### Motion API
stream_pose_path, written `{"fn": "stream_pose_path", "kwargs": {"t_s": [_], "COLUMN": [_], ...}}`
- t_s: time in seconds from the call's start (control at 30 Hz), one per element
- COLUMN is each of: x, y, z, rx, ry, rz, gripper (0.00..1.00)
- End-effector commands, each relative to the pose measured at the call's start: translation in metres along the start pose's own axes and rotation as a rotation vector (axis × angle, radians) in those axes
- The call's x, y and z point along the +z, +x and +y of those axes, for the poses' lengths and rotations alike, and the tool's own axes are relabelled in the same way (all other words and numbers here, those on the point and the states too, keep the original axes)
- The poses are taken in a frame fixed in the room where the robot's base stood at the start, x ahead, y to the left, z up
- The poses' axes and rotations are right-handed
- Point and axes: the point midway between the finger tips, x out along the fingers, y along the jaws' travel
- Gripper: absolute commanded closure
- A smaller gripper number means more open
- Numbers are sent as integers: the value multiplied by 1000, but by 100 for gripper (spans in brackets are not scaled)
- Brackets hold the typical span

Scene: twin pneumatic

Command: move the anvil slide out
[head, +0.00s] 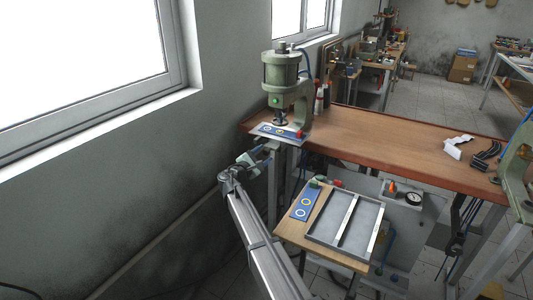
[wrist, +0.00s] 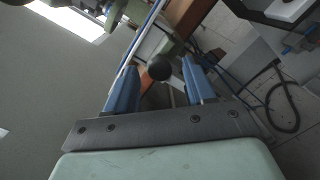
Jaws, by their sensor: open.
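A green pneumatic press (head: 283,75) stands at the left end of the wooden bench. Under its ram lies a blue plate with rings and a red end (head: 277,131), which appears to be the anvil slide. My gripper (head: 257,153) is just below and in front of this plate. In the wrist view my gripper (wrist: 160,78) is open, its two blue fingers apart. A black ball knob (wrist: 159,66) shows between the fingertips, with visible gaps on both sides. Whether the knob belongs to the slide is hard to tell.
A side table holds a grey divided tray (head: 345,222) and a blue strip with rings (head: 305,203). A second green press (head: 517,165) is at the right edge. The wall and window are close on the left. The bench middle (head: 375,137) is clear.

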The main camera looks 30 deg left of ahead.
Motion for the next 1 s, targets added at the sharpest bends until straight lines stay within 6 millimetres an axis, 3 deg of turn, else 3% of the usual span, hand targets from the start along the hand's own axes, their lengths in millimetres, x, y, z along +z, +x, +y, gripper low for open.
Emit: {"fn": "stream_pose_path", "kwargs": {"t_s": [0.23, 0.67, 1.0], "x": [0, 0, 0], "y": [26, 31, 30], "z": [0, 0, -1], "rx": [0, 0, -2], "ry": [0, 0, 0], "rz": [0, 0, 0], "gripper": [46, 47, 80]}}
